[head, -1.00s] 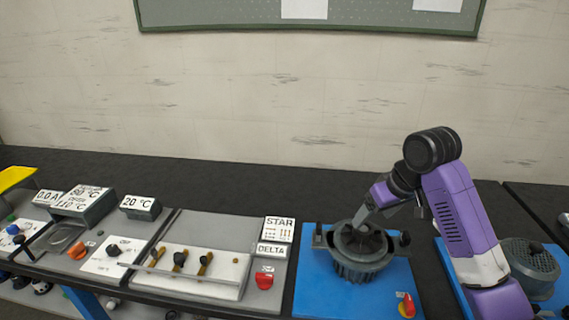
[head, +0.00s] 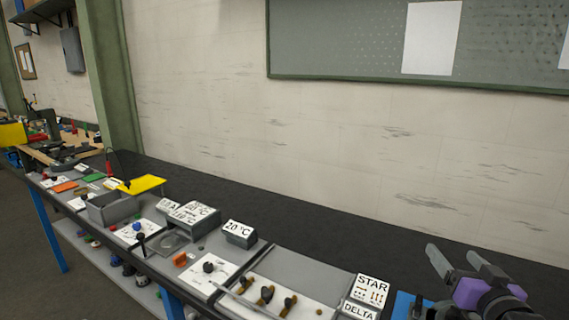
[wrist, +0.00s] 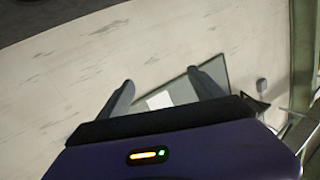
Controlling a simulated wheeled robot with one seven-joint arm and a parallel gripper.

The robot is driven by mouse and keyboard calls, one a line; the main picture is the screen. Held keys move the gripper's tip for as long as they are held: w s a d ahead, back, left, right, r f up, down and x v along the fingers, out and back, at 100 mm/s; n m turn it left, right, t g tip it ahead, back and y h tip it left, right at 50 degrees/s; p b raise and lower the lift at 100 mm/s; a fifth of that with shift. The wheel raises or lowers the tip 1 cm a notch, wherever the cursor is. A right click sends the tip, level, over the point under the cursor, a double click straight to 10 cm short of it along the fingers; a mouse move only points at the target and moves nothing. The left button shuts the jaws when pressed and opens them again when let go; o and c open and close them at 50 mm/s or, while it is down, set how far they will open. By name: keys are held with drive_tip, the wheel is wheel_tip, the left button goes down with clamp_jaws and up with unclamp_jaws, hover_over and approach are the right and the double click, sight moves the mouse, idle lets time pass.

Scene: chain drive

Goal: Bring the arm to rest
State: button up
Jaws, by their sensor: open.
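My gripper (head: 457,260) is at the lower right of the head view, raised above the bench near the STAR sign. Its two grey fingers point up and are apart, with nothing between them. In the wrist view my gripper (wrist: 160,90) also shows its fingers spread and empty. They face the pale wall and the framed board. Most of my arm is outside the head view.
The black bench (head: 330,225) runs along the wall. On it are a STAR and DELTA sign (head: 371,291), a 20 °C display (head: 239,234), a terminal board (head: 275,297), a grey box (head: 112,208) and a yellow piece (head: 141,184). A green-framed board (head: 340,45) hangs above.

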drive_tip(key=s+a+f+n, duration=0.1)
drive_tip(key=s+a+f, duration=0.4)
drive_tip(key=s, duration=0.9)
drive_tip(key=s+a+f+n+g+y+b, duration=0.1)
drive_tip(key=s+a+f, duration=0.4)
drive_tip(key=s, duration=1)
drive_tip(key=s+a+f+n+y+b, duration=0.1)
drive_tip(key=s+a+f, duration=0.5)
drive_tip(key=s, duration=0.8)
drive_tip(key=shift+s+a+n+g, duration=0.3)
drive_tip(key=shift+s+a+g, duration=0.1)
drive_tip(key=shift+a, duration=0.75)
